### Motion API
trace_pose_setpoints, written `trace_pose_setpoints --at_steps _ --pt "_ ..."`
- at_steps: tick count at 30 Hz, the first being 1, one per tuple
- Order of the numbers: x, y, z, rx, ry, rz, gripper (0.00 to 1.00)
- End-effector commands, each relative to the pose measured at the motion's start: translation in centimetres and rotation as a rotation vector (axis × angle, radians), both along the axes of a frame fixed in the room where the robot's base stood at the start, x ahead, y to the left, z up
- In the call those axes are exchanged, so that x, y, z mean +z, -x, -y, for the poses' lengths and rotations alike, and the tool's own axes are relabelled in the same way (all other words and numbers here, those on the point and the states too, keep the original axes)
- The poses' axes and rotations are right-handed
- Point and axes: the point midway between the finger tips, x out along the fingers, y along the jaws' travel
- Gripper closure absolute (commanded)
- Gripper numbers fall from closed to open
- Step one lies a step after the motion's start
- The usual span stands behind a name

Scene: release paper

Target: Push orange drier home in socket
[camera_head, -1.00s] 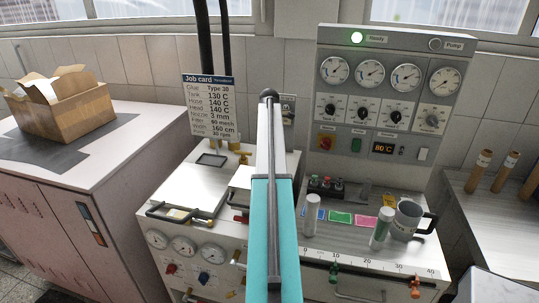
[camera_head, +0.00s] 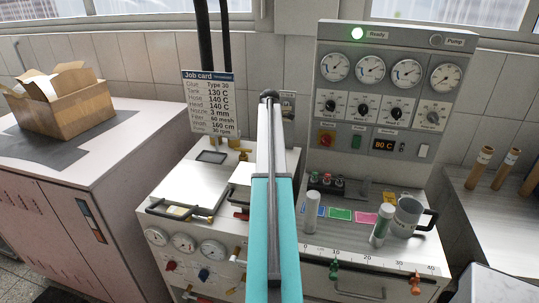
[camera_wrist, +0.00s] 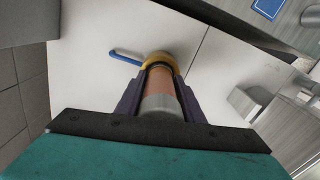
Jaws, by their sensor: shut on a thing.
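In the wrist view, my gripper (camera_wrist: 161,80) is shut on the orange drier (camera_wrist: 161,78), with a dark finger on each side of it. The drier is a copper-orange cylinder with a grey near end. Its far end meets a yellow ring-shaped socket (camera_wrist: 160,57) on a pale panel. How deep the drier sits in the ring cannot be told, as its far end is hidden. In the head view, my teal arm covers the middle, and the gripper, drier and socket are not visible.
A blue lever (camera_wrist: 125,57) sticks out left of the socket. In the head view, a control cabinet (camera_head: 381,160) stands behind, with a mug (camera_head: 408,217) and bottles on the right worktop. A cardboard box (camera_head: 66,103) sits on the left cabinet.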

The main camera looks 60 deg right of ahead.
Motion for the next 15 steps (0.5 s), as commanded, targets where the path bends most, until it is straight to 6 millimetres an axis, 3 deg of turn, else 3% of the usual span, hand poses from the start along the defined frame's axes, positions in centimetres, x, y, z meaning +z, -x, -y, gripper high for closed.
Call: trace_pose_setpoints --at_steps 11,12,15 --pt "-0.61 0.0 0.01 0.0 0.001 0.0 0.95" --pt "-0.63 0.0 0.01 0.0 0.001 0.0 0.64" --pt "-0.6 0.0 0.01 0.0 0.001 0.0 0.47"
